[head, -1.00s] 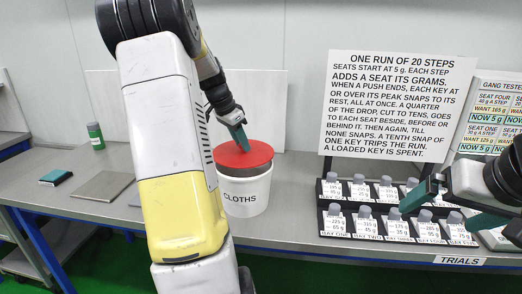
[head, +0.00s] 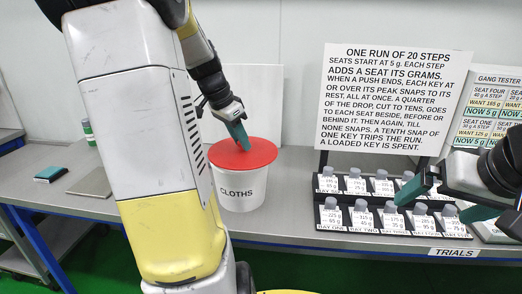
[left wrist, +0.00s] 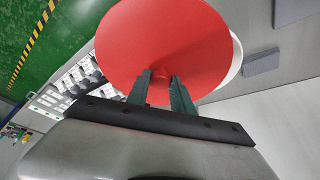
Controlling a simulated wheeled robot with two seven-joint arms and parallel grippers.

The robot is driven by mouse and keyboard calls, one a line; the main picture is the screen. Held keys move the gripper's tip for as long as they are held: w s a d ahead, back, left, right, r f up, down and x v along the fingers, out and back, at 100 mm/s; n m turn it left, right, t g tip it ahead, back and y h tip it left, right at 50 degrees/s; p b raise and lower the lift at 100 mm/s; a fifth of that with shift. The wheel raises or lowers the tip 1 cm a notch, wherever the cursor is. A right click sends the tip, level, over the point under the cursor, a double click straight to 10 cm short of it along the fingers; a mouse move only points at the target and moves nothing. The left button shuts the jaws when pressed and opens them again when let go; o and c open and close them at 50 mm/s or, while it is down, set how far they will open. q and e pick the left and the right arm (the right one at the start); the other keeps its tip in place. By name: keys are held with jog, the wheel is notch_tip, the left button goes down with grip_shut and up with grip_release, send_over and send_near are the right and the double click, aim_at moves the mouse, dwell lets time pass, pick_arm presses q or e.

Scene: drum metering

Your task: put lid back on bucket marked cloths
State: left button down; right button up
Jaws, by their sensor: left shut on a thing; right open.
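The white bucket marked CLOTHS (head: 240,190) stands upright on the grey bench. The round red lid (head: 243,156) lies over its mouth, at or very near the rim; I cannot tell whether it is fully seated. My left gripper (head: 238,141) reaches down from above and is shut on the lid's middle; the handle is mostly hidden by the fingers. In the left wrist view the fingers pinch the lid (left wrist: 160,45), and some white bucket rim (left wrist: 236,62) shows past one edge. My right gripper (head: 437,203) is open and empty at the right, in front of the key rack.
A two-tier rack of labelled grey-topped keys (head: 362,219) stands right of the bucket, with a large text sign (head: 393,98) behind it. A green bottle (head: 88,132), a small dark block (head: 51,174) and a flat plate (head: 92,183) are on the left bench.

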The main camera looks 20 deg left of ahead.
pick_arm(q)
jog(key=w+a, duration=0.1)
jog(key=w, duration=0.1)
jog(key=w+a, duration=0.2)
jog(key=w, duration=0.1)
jog(key=w+a, duration=0.2)
jog(key=shift+w+r, duration=0.35)
notch_tip(320, 180, down, 6)
jog(key=shift+f, duration=0.25)
dwell(1.7)
jog(key=c, duration=0.6)
grip_release()
jog(key=shift+o, duration=0.2)
jog(key=shift+r, duration=0.1)
jog(key=shift+r, duration=3.4)
